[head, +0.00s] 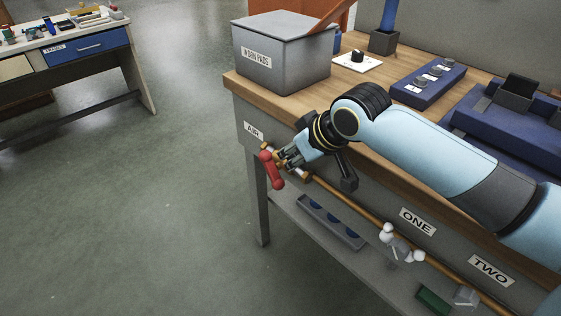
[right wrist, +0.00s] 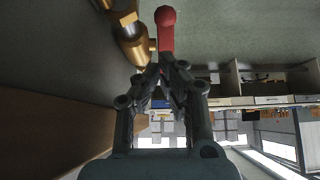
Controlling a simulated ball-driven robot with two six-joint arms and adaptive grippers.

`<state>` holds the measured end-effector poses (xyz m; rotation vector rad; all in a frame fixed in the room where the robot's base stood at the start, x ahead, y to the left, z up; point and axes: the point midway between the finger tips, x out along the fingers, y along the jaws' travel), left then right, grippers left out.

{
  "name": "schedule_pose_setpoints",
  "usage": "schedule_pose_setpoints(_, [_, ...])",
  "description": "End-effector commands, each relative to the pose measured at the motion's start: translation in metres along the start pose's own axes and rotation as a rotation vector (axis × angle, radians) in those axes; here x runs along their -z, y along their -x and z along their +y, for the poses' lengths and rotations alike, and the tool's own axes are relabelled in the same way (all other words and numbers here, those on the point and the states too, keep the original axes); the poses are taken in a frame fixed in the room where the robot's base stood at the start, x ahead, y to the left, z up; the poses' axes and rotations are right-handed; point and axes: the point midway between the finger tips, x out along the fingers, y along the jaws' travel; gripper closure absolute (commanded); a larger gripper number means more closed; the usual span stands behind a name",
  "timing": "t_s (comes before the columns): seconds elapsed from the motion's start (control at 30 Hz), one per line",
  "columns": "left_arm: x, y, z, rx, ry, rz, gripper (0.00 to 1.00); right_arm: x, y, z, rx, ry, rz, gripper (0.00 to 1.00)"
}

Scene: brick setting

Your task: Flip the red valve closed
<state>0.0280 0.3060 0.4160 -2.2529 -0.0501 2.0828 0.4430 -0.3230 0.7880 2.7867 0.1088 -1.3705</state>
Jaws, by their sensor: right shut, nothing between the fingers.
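The red valve handle (head: 271,170) is at the bench's front left corner, below the AIR label (head: 253,130). It slants down and slightly right, at an angle to the brass pipe (head: 345,200). My right gripper (head: 284,158) is shut and empty, close beside the handle on its right. In the right wrist view the red handle (right wrist: 166,30) stands just beyond the closed fingertips (right wrist: 158,70), with the brass valve body (right wrist: 131,40) to its left. I cannot tell whether the fingertips touch the handle. My left gripper is not in view.
White valve handles (head: 397,243) sit further along the pipe near labels ONE and TWO. A grey WORN PADS box (head: 282,50) and a blue block with knobs (head: 428,84) stand on the bench top. A tray (head: 330,222) lies on the lower shelf. Open floor is to the left.

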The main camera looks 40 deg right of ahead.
Motion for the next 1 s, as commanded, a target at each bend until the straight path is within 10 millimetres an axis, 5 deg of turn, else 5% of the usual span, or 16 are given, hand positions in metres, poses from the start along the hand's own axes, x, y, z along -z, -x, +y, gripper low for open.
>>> schedule_pose_setpoints(0.3, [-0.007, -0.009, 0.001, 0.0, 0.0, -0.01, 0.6, 0.009, -0.038, 0.0, 0.0, -0.001, 0.0, 1.0])
schedule_pose_setpoints(1.0, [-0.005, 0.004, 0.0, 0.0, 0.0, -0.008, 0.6, 0.015, -0.038, -0.001, 0.001, 0.0, -0.045, 1.0])
